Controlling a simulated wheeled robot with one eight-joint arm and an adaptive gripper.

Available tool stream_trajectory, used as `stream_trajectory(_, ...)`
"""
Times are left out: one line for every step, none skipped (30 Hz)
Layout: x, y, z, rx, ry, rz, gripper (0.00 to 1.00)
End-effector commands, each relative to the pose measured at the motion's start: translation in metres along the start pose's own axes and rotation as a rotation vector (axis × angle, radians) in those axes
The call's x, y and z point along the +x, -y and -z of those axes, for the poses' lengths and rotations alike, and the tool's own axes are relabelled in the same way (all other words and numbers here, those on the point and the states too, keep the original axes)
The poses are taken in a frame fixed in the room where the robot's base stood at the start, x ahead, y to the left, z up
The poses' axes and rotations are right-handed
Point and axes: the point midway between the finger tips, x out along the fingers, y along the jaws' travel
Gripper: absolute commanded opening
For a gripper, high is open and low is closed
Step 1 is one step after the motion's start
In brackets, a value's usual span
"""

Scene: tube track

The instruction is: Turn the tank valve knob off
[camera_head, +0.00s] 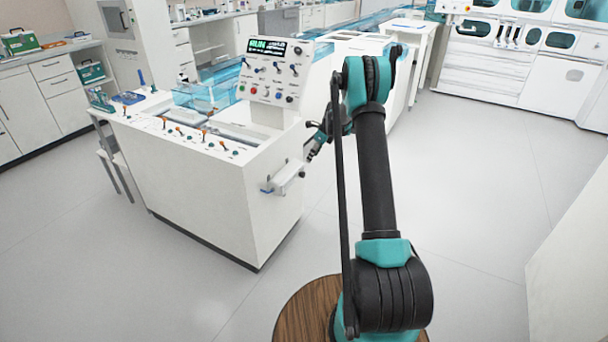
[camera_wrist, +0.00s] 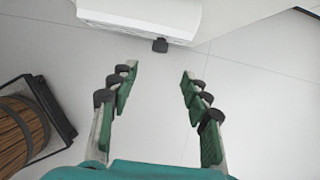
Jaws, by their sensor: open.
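In the wrist view my gripper (camera_wrist: 159,74) is open and empty, its two green-padded fingers wide apart over the floor. A small dark knob (camera_wrist: 160,45) sticks out from the edge of a white housing (camera_wrist: 150,14) just beyond the fingertips, roughly centred between them and apart from them. I cannot tell for sure that this is the tank valve knob. In the head view my gripper (camera_head: 314,149) is partly hidden by my arm, beside the end of the white bench (camera_head: 200,180). A small white shelf-like box (camera_head: 287,178) juts from that end below it.
A control panel (camera_head: 275,72) with a lit RUN display and several small knobs stands on the bench. Several orange-handled levers (camera_head: 204,135) line the bench top, with blue clear-walled tanks (camera_head: 210,88) behind. The floor (camera_head: 480,170) to the right is clear.

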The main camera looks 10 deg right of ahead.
Motion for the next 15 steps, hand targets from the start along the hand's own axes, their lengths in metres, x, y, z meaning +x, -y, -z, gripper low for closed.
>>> stream_trajectory(0.012,0.000,0.000,-0.001,0.000,-0.001,0.48)
stream_trajectory(0.018,-0.001,-0.001,-0.001,0.000,-0.001,0.48)
stream_trajectory(0.026,0.000,-0.001,-0.002,0.000,-0.001,0.48)
stream_trajectory(0.032,-0.001,-0.001,-0.002,0.000,-0.001,0.48)
stream_trajectory(0.038,-0.001,-0.001,-0.002,0.000,-0.001,0.48)
stream_trajectory(0.046,-0.001,0.000,-0.002,0.000,-0.001,0.48)
stream_trajectory(0.051,-0.001,0.000,-0.002,0.000,-0.001,0.48)
stream_trajectory(0.057,0.000,0.000,-0.003,0.000,-0.001,0.48)
stream_trajectory(0.065,0.000,0.000,-0.003,0.000,-0.001,0.48)
stream_trajectory(0.071,0.000,0.000,-0.003,0.000,-0.001,0.48)
stream_trajectory(0.077,-0.001,0.000,-0.002,0.000,-0.001,0.48)
stream_trajectory(0.085,-0.001,0.000,-0.002,0.000,-0.001,0.48)
stream_trajectory(0.090,-0.001,-0.001,-0.002,0.000,-0.001,0.48)
stream_trajectory(0.095,-0.001,-0.001,-0.002,0.000,-0.001,0.48)
stream_trajectory(0.101,-0.001,-0.001,-0.002,0.000,-0.001,0.48)
